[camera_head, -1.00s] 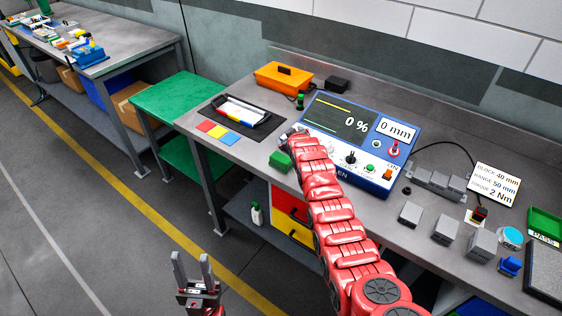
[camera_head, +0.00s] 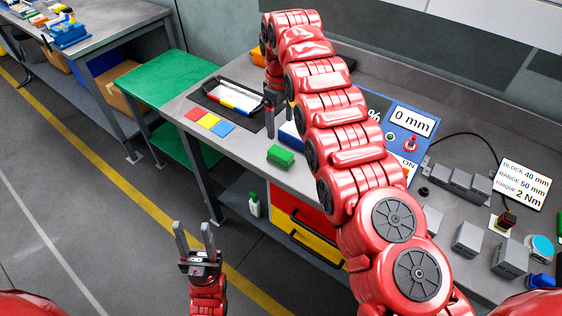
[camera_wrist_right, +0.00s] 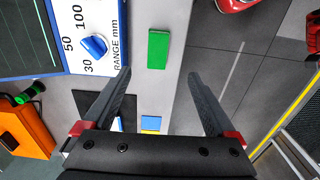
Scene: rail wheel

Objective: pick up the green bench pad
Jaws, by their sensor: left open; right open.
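The green bench pad (camera_head: 280,156) is a small green block lying on the grey bench near its front edge. It also shows in the right wrist view (camera_wrist_right: 158,48), just past and between the open fingertips. My right gripper (camera_head: 278,118) points down above the bench, a little behind and left of the pad in the head view. It is open, with nothing between its fingers (camera_wrist_right: 158,77). My left gripper (camera_head: 194,228) is open and empty, out over the floor in front of the bench.
The control panel (camera_head: 400,130) stands behind the pad, partly hidden by my right arm. Red, yellow and blue tiles (camera_head: 209,121) and a black tray (camera_head: 207,97) lie to the left. Grey blocks (camera_head: 467,239) stand at right. The bench around the pad is clear.

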